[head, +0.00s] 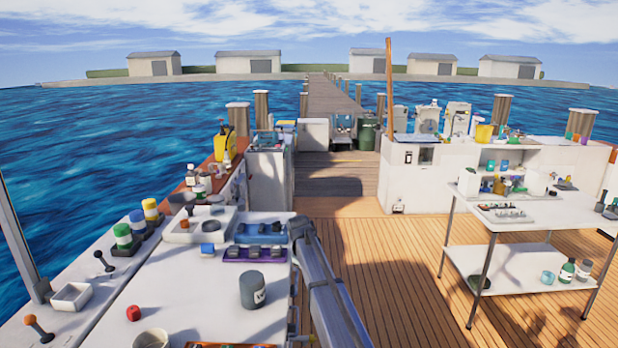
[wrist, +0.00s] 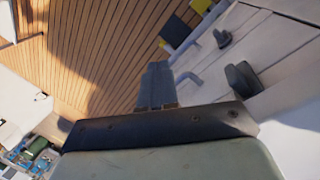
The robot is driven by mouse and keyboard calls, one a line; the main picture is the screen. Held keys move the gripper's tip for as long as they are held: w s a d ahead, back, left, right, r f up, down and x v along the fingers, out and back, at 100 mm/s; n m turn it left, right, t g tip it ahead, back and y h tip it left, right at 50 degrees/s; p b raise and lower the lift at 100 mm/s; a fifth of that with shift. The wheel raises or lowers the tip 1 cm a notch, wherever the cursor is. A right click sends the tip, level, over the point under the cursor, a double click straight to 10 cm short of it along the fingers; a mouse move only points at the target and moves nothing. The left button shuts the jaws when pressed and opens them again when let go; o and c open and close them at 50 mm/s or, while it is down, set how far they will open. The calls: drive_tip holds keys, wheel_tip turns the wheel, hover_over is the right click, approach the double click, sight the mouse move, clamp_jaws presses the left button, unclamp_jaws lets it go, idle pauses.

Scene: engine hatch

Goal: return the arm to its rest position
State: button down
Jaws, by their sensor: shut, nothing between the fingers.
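My gripper (wrist: 157,68) shows in the wrist view with its two grey fingers together and nothing between them. The fingers point out over the wooden deck (wrist: 90,55), beside a pale cabinet front with dark knobs (wrist: 242,76) and a handle. In the head view my grey arm (head: 325,285) rises from the bottom edge along the right side of the left white counter (head: 185,285). My gripper cannot be made out in the head view.
The left counter holds a dark grey canister (head: 252,290), a blue tray (head: 262,231), a purple tray (head: 250,253) and a red object (head: 133,313). A white table (head: 530,212) stands at the right. Open deck (head: 385,270) lies between.

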drive_tip(key=s+d+f+m+g, duration=0.1)
drive_tip(key=s+d+f, duration=0.4)
drive_tip(key=s+f, duration=0.4)
drive_tip(key=s+d+f+m+g, duration=0.1)
drive_tip(key=s+d+f, duration=0.3)
drive_tip(key=s+f, duration=0.45)
drive_tip(key=s+d+f+m+g, duration=0.15)
drive_tip(key=s+d+f, duration=0.45)
drive_tip(key=f, duration=0.6)
drive_tip(key=s+f+m+g, duration=0.1)
drive_tip(key=s+f, duration=0.3)
drive_tip(key=s, duration=1)
drive_tip(key=s+f+m+g+y, duration=0.1)
drive_tip(key=s+f+m+g, duration=0.1)
drive_tip(key=s, duration=1.2)
drive_tip(key=s+d+f+m+g+y, duration=0.1)
drive_tip(key=s+f+m, duration=0.2)
drive_tip(key=s, duration=1)
wheel_tip(320, 180, down, 3)
drive_tip(key=shift+s+f+g, duration=0.2)
drive_tip(key=shift+s+g, duration=0.15)
drive_tip(key=shift+s, duration=0.05)
drive_tip(key=shift+d, duration=0.1)
